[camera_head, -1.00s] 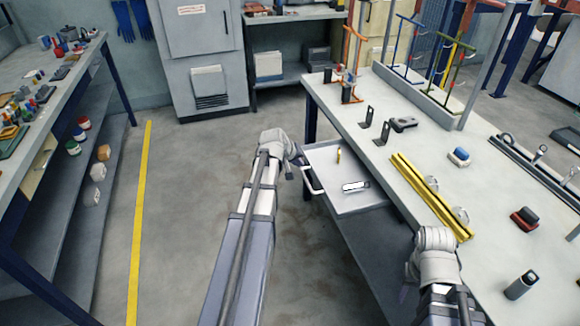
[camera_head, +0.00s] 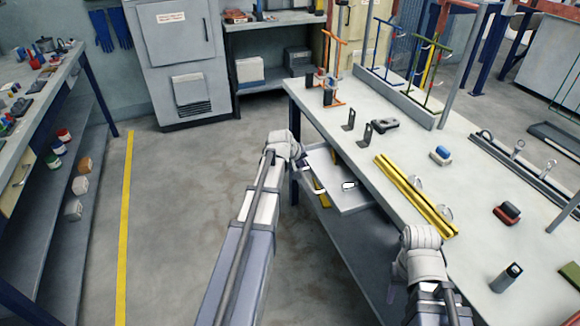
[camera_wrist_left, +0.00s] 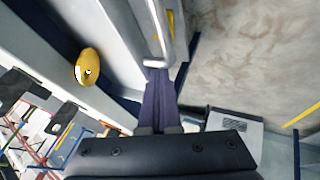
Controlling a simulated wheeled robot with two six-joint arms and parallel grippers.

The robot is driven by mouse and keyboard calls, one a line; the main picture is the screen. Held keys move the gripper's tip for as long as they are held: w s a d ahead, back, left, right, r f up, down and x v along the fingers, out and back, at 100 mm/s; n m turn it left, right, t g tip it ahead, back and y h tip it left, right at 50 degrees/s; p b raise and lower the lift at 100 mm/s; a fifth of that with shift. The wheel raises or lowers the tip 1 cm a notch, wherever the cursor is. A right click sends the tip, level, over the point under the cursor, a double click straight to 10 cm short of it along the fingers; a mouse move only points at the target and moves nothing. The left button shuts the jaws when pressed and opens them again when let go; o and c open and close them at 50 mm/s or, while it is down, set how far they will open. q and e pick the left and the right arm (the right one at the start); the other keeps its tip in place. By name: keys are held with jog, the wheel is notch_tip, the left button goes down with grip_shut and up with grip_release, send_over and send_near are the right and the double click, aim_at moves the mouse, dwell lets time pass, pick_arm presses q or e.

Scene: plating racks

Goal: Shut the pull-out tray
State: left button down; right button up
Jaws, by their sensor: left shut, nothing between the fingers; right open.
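The pull-out tray (camera_head: 352,205) is a shallow pale drawer under the near left side of the white-topped table. My left gripper (camera_head: 306,164) is shut and empty at the tray's outer side, close to the handle; contact is unclear. In the left wrist view its dark fingers (camera_wrist_left: 159,100) point toward the handle. My right gripper (camera_head: 395,292) is low beside the table, mostly hidden by its arm.
The tabletop holds yellow rails (camera_head: 415,195), black brackets (camera_head: 358,130), an orange rack (camera_head: 332,75) and several small items. A grey cabinet (camera_head: 178,55) stands behind. The floor (camera_head: 185,190) left of my left arm is clear.

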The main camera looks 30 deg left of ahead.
aim_at(330, 159)
pick_arm(q)
jog(key=w+d, duration=0.3)
jog(key=w, duration=0.1)
jog(key=w+d, duration=0.4)
jog(key=shift+a, duration=0.1)
dwell(0.3)
